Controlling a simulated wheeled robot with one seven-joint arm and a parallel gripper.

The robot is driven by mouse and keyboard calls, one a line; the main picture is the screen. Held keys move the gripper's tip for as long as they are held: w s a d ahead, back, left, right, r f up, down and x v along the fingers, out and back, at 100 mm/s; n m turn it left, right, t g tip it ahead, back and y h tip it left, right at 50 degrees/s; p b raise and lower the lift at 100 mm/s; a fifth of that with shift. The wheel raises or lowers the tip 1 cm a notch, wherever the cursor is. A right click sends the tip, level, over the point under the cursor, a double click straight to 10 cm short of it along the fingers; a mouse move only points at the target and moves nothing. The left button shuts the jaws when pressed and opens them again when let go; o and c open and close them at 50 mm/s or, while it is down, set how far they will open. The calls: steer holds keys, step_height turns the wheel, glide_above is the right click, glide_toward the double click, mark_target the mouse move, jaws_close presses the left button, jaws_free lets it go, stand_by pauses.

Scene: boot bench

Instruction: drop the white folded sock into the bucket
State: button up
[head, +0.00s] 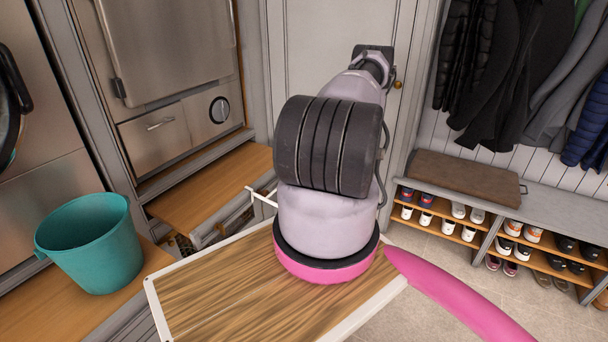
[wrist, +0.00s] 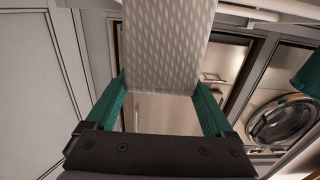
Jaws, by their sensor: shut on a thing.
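The white folded sock (wrist: 168,45) shows in the wrist view as a pale, textured piece between the green fingers. My gripper (wrist: 161,88) is shut on it, and the sock extends beyond the fingertips to the top of the picture. The teal bucket (head: 90,245) stands upright on a wooden surface at the left of the head view. Part of it also shows at the right edge of the wrist view (wrist: 310,78), apart from the sock. In the head view my arm hides the gripper and the sock.
A wooden board with a pale rim (head: 220,295) lies below my arm. Steel appliances (head: 165,60) stand behind the bucket. A shoe bench (head: 465,215) with a brown cushion (head: 465,180) and hanging coats (head: 510,70) are on the right. A round-doored machine (wrist: 278,122) shows in the wrist view.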

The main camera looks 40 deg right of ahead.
steer(key=shift+r, duration=1.15)
steer(key=shift+w, duration=0.1)
